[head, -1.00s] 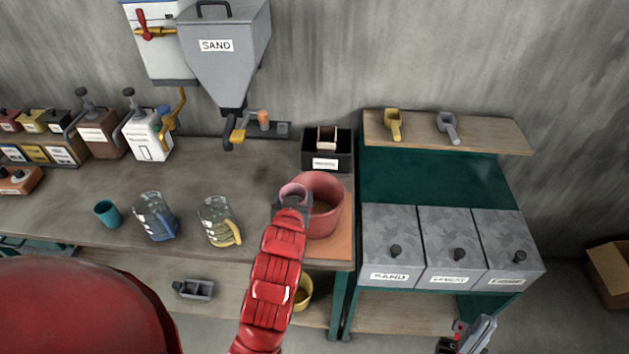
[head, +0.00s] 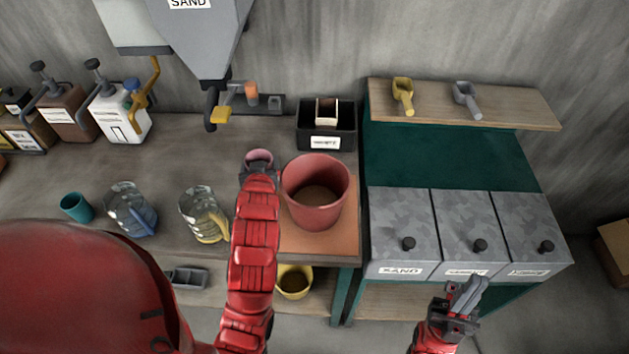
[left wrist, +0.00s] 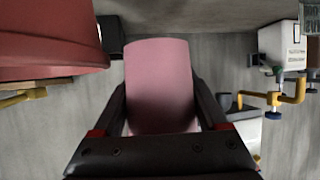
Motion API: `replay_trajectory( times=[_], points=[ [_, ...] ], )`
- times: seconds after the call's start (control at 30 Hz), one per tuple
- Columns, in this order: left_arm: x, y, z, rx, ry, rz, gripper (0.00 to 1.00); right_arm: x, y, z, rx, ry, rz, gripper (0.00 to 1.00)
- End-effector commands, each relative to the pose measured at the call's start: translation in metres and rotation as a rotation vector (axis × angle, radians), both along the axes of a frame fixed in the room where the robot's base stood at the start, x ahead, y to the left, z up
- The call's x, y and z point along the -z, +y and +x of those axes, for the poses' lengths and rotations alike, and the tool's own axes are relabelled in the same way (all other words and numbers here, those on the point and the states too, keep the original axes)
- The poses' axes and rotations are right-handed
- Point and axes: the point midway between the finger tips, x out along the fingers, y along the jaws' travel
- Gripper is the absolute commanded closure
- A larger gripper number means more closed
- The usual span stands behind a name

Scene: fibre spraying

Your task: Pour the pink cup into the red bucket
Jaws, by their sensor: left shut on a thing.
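The pink cup (head: 258,157) is held in my left gripper (head: 258,172), just left of the red bucket (head: 330,213). Its mouth faces roughly up in the head view; its contents cannot be made out. In the left wrist view, the cup (left wrist: 160,85) sits between the two dark fingers of my left gripper (left wrist: 160,112). The bucket (left wrist: 45,45) is at the upper left there. In the head view, the bucket stands upright on an orange mat, with a brown inside bottom. My right gripper (head: 462,303) is low at the right, away from both; its jaw opening is unclear.
Two clear jugs (head: 132,212) (head: 203,216) and a teal cup (head: 76,208) stand left on the bench. A black box (head: 325,141) is behind the bucket. The sand hopper (head: 202,45) hangs above. Lidded bins (head: 403,225) stand at the right.

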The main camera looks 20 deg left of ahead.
Motion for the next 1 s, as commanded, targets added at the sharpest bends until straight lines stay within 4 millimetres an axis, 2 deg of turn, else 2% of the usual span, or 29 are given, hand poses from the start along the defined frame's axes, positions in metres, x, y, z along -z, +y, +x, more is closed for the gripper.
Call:
replay_trajectory(
  times=[0.03,0.1,0.5,1.0],
  points=[
    [0.007,0.0,0.0,0.0,0.0,0.0,0.8,0.007,0.0,0.0,0.0,0.0,0.0,1.0],
    [0.008,0.0,0.0,0.0,-0.001,0.0,0.8,0.008,0.0,0.0,0.0,-0.001,0.0,1.0],
    [0.006,-0.001,0.0,0.002,0.002,0.008,0.8,0.007,0.0,0.0,0.0,0.0,0.0,1.0],
    [-0.02,-0.013,0.004,0.005,0.056,0.203,0.8,0.002,0.0,0.0,0.0,0.0,0.0,1.0]
  ],
)
